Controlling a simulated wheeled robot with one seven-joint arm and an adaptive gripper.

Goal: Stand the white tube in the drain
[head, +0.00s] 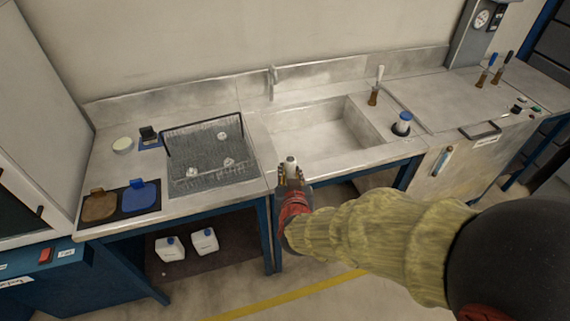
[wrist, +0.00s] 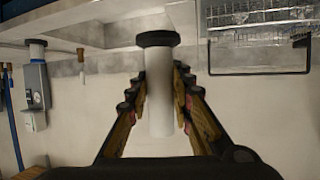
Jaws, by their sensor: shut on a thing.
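My gripper (head: 291,178) is shut on a white tube (wrist: 160,100), with its fingers on both sides of the tube. The tube has a wide dark collar at its upper end in the wrist view. In the head view only a short pale end of the tube (head: 291,162) shows above the fingers. The gripper is at the front edge of the steel sink (head: 318,135), near its left corner. I cannot make out a drain opening in the basin in either view.
A wire basket (head: 205,172) with several small white pieces stands left of the sink. A blue-topped container (head: 403,122) and an upright brown-and-white tool (head: 374,92) stand right of the basin. Two white jugs (head: 204,241) sit below the bench. The basin looks clear.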

